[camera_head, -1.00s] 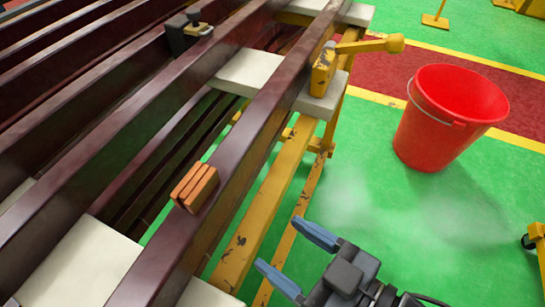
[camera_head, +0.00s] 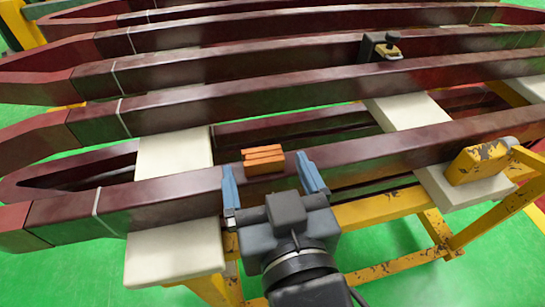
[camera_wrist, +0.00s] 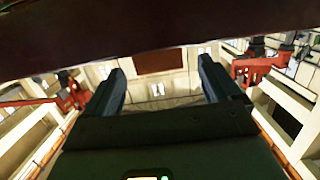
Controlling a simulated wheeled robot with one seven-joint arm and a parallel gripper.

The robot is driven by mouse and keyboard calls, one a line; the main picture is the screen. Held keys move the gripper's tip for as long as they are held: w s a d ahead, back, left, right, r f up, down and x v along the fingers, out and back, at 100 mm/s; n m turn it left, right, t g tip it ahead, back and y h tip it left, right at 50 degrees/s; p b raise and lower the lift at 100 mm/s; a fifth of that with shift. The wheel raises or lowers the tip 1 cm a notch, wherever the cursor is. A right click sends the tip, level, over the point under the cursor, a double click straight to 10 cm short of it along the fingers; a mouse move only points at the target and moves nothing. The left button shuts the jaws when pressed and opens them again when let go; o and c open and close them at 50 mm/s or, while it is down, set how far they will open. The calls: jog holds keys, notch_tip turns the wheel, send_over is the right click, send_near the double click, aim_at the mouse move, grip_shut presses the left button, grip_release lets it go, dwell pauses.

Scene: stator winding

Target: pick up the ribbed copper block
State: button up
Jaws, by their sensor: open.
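The ribbed copper block (camera_head: 264,160), orange with grooves along it, sits on the nearest dark red-brown bar (camera_head: 400,150) in the head view. My gripper (camera_head: 266,165) is open and points at the block from the near side. Its two blue fingers stand left and right of the block, with a gap on each side. In the wrist view my gripper (camera_wrist: 162,68) is also open.
Several long parallel bars lie behind, on white pads (camera_head: 175,257) over a worn yellow frame (camera_head: 385,207). A yellow clamp part (camera_head: 477,163) stands at the right end of the near bar. A small dark device (camera_head: 380,47) sits farther back. Green floor is open in front.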

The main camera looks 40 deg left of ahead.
aim_at(260, 149)
jog(key=x, duration=0.6)
jog(key=shift+p, duration=0.35)
jog(key=c, duration=1.3)
jog(key=shift+r, duration=0.1)
